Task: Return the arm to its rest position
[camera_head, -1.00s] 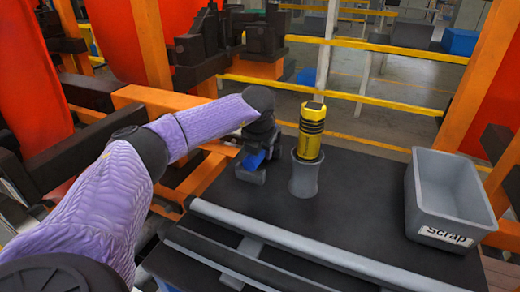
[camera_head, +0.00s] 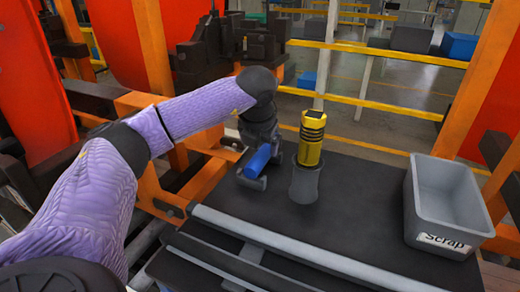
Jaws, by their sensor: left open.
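My left arm comes in from the left in purple sleeving and bends down at a dark wrist. My left gripper (camera_head: 252,181) is open, over the left part of the black tabletop (camera_head: 345,212). A blue cylinder-like piece (camera_head: 258,160) shows at the gripper; I cannot tell whether it is part of the gripper or a separate thing. The gripper is to the left of the grey cup-like holder (camera_head: 304,184) and apart from it. My right gripper is not in view.
A yellow and black torch-like item (camera_head: 311,138) stands upright in the holder. A grey bin marked Scrap (camera_head: 448,225) is at the right. Orange frame posts (camera_head: 470,75) and yellow rails (camera_head: 365,100) surround the table. The middle of the tabletop is clear.

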